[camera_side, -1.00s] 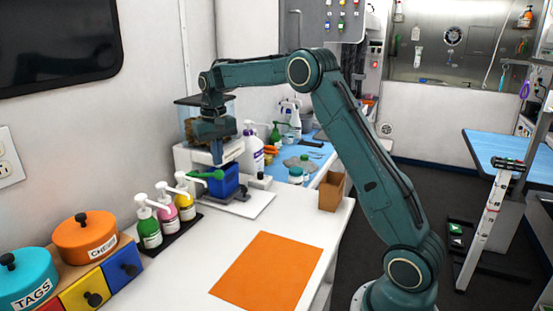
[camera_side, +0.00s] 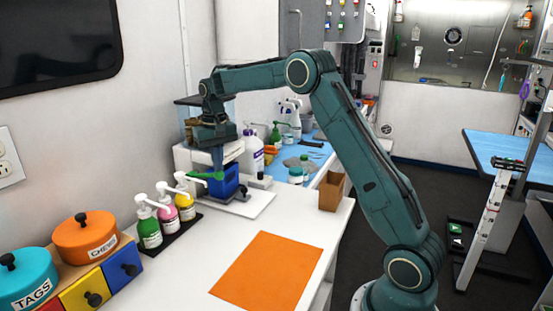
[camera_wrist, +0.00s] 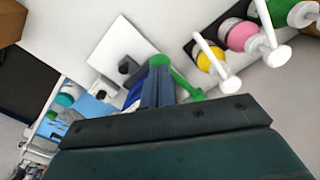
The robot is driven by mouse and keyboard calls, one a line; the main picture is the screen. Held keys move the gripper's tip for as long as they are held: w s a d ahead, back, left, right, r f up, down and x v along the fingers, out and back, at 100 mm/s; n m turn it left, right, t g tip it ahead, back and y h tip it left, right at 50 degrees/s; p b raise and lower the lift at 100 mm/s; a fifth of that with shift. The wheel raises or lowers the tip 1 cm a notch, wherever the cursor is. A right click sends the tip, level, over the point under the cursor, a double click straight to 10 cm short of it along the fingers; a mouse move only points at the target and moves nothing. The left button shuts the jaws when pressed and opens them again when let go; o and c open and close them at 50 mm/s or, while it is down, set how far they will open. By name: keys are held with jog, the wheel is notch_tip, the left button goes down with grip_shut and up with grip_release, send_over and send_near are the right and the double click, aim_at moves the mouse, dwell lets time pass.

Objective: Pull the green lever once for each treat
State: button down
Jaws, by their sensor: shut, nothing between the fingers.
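The treat dispenser (camera_side: 185,158) is a white unit at the back of the white counter, with a clear hopper holding brown contents. The green lever (camera_side: 207,176) sticks out at its front, beside a blue bin (camera_side: 229,184). My gripper (camera_side: 218,167) points down in front of the dispenser, shut and empty, its tips close to the lever. In the wrist view the shut fingers (camera_wrist: 157,80) lie right beside the green lever (camera_wrist: 182,78); I cannot tell whether they touch. My gripper partly hides the hopper. The bin's inside is not clear.
Green, pink and yellow pump bottles (camera_side: 168,207) stand left of the dispenser. An orange mat (camera_side: 267,270) lies on the front counter, with free room around it. A brown open box (camera_side: 332,192) stands at the right edge. Drawers and lidded tubs (camera_side: 85,238) sit front left.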

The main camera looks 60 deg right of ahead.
aim_at(219, 177)
jog(key=shift+f, duration=2.65)
jog(key=shift+r, duration=3.55)
jog(key=shift+f, duration=0.2)
jog(key=shift+f, duration=3.35)
jog(key=shift+r, duration=3.6)
